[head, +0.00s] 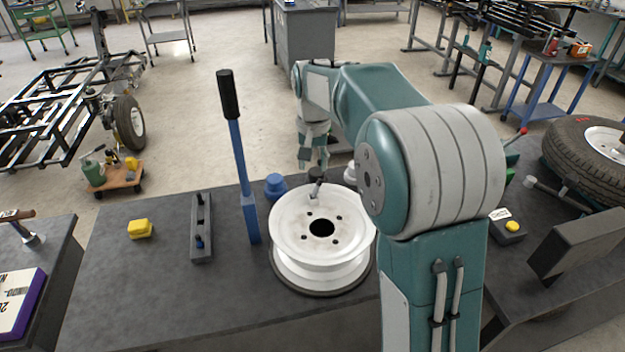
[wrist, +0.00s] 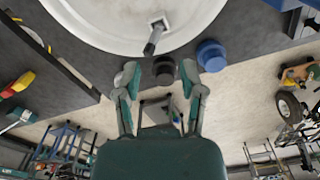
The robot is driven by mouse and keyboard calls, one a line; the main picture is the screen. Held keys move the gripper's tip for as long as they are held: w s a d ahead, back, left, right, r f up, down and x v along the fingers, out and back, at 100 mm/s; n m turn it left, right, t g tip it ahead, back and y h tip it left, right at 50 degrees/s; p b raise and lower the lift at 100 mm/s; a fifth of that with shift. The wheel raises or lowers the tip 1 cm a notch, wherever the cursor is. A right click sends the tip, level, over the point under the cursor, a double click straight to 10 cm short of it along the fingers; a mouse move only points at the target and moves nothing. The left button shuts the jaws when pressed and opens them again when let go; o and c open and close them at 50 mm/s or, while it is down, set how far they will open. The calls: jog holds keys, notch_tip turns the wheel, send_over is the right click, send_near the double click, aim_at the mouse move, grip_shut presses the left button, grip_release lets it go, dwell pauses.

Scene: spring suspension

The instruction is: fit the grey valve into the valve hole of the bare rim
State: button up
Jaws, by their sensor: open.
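The bare white rim (head: 290,238) lies flat on the dark bench; part of it also shows at the top of the wrist view (wrist: 105,25). The grey valve (wrist: 154,38) is a short stem at the rim's near edge in the wrist view, sticking out at a tilt. In the head view it shows at the rim's far edge (head: 314,190). I cannot tell how deep it sits in the valve hole, which is hidden. My gripper (head: 313,164) is open and empty beyond the rim, apart from the valve; its spread fingers show in the wrist view (wrist: 160,80).
A black round piece (wrist: 164,70) and a blue cylinder (wrist: 211,56) stand beside the rim near my fingers. A blue lever with a black handle (head: 238,160) rises left of the rim. A yellow block (head: 140,229) lies farther left, with clear bench around it.

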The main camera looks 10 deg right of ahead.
aim_at(320, 179)
notch_tip(320, 179, up, 3)
jog(key=shift+f, duration=0.1)
jog(key=shift+o, duration=0.5)
jog(key=shift+r, duration=0.55)
jog(key=f+m+t, duration=0.1)
jog(key=f, duration=0.2)
jog(key=w+d+f+m+t+h, duration=0.1)
jog(key=f+m+t, duration=0.1)
jog(key=f, duration=0.2)
jog(key=d+f+m+t, duration=0.1)
jog(key=f+m, duration=0.1)
jog(key=f, duration=0.2)
jog(key=shift+w+h, duration=0.15)
jog(key=shift+h, duration=0.25)
jog(key=shift+r, duration=0.1)
grip_shut()
